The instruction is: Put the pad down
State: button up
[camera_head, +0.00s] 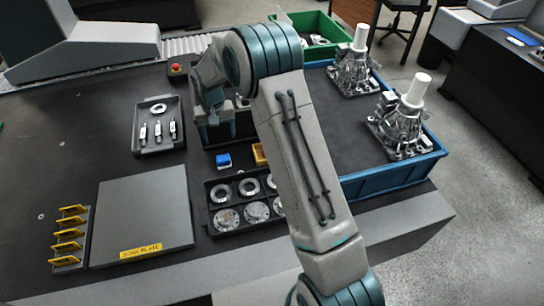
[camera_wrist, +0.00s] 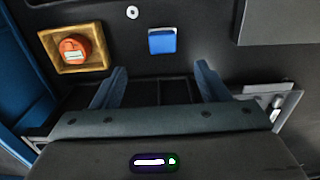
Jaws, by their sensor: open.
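The pad, which I take to be the small blue block (camera_head: 223,160), lies on the dark table top just in front of a dark divided box. It also shows in the wrist view (camera_wrist: 162,41), flat and clear of my fingers. My gripper (camera_wrist: 160,84) is open, with its two fingers wide apart and nothing between them. It is above the dark divided box (camera_wrist: 145,93), beyond the blue block as seen from my body. In the head view my wrist partly hides the box.
A yellow-framed tray (camera_wrist: 102,56) with an orange round part (camera_wrist: 74,48) is beside the block. A ring tray (camera_head: 212,190), the soak plate (camera_head: 143,215), a grey parts tray (camera_head: 140,137) and a blue bin (camera_head: 395,178) stand around. Bare table lies left of the block.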

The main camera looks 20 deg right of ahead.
jog(key=s+d+r+t, duration=0.1)
jog(key=s+d+r, duration=0.1)
jog(key=s+r, duration=0.25)
jog(key=s+d+r, duration=0.3)
jog(key=r, duration=0.3)
jog(key=s+d+r, duration=0.2)
jog(key=s, duration=0.6)
jog(key=s+d+r+t, duration=0.1)
jog(key=s+d+r, duration=0.2)
jog(key=s, duration=0.6)
jog(key=s+d+r+t, duration=0.1)
jog(key=s+d+r, duration=0.1)
jog(key=s, duration=0.6)
jog(key=shift+s+d+r, duration=0.25)
jog(key=shift+s+r, duration=0.05)
jog(key=shift+s, duration=0.05)
